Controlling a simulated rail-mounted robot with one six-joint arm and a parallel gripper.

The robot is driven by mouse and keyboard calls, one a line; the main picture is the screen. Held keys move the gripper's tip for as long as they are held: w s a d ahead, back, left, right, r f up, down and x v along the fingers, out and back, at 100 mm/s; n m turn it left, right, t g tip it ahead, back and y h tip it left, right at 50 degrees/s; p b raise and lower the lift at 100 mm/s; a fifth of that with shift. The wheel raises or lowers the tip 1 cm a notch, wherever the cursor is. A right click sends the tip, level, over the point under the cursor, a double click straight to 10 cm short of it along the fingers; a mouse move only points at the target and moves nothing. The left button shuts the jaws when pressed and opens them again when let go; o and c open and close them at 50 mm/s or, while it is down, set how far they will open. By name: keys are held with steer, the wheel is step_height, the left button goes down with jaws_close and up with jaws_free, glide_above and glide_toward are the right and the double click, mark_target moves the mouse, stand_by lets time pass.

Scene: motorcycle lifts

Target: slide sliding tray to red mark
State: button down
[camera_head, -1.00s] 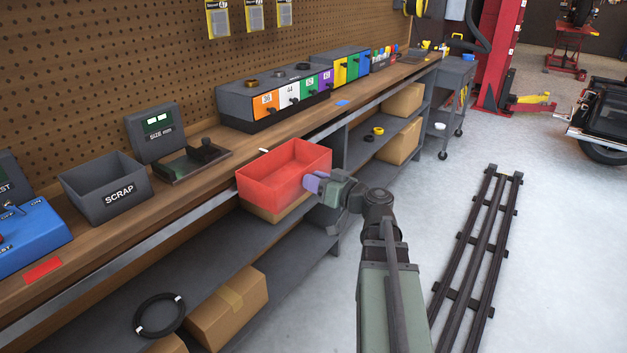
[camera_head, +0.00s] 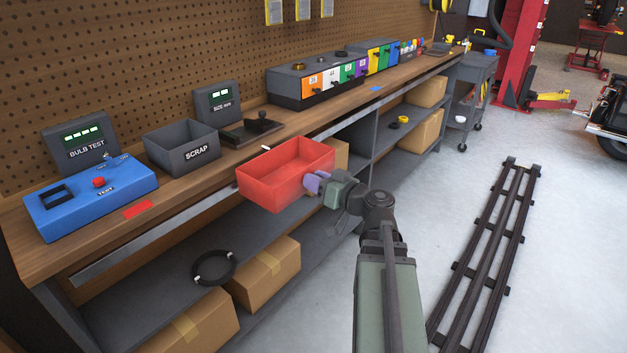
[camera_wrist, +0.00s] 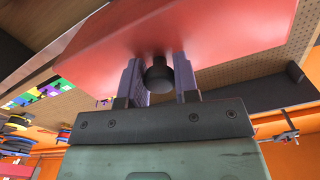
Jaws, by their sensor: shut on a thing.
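The sliding tray is an open red bin (camera_head: 271,184) at the front edge of the bench, by the metal rail (camera_head: 150,236). It also fills the upper middle of the wrist view (camera_wrist: 190,35). My gripper (camera_head: 314,182) is at the tray's right end. In the wrist view, my gripper (camera_wrist: 158,80) has its purple fingers shut on the tray's dark round knob (camera_wrist: 158,76). The red mark (camera_head: 138,210) is a flat red patch on the bench top, to the left of the tray, beside the blue tester. The tray stands apart from it, to its right.
A blue bulb tester (camera_head: 90,195), a grey SCRAP bin (camera_head: 182,148) and a size gauge (camera_head: 250,131) stand on the bench behind the rail. A blue mark (camera_head: 376,89) lies farther right. The rail left of the tray looks clear. Boxes (camera_head: 262,276) lie on the lower shelf.

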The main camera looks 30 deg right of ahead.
steer(key=c, duration=0.9)
jaws_free()
steer(key=shift+o, duration=0.2)
